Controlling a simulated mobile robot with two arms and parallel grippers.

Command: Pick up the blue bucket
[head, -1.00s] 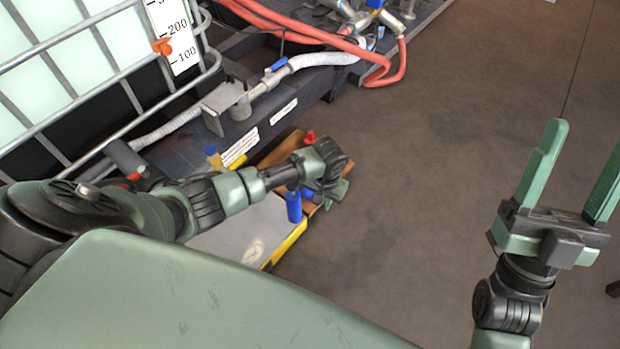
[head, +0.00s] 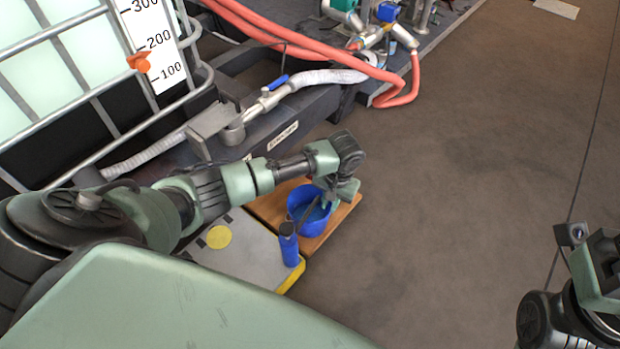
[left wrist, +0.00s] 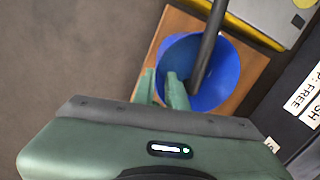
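The blue bucket (head: 296,203) stands on a wooden board in the head view, below my left gripper (head: 328,199). In the left wrist view the bucket (left wrist: 228,72) is open at the top, and a dark bar crosses its mouth. My left gripper (left wrist: 160,84) has its two green fingers apart at the bucket's near rim. One finger overlaps the bucket's inside and the other lies outside over the board. I cannot tell whether they touch the rim. My right gripper (head: 598,272) is cut off by the right edge of the head view, its fingertips hidden.
The wooden board (head: 338,218) lies beside a grey platform (head: 238,262) with a yellow edge. A blue cylinder (head: 289,246) stands at the platform's corner. A caged tank (head: 75,75) and red hoses (head: 290,42) lie beyond. The floor (head: 450,210) to the right is clear.

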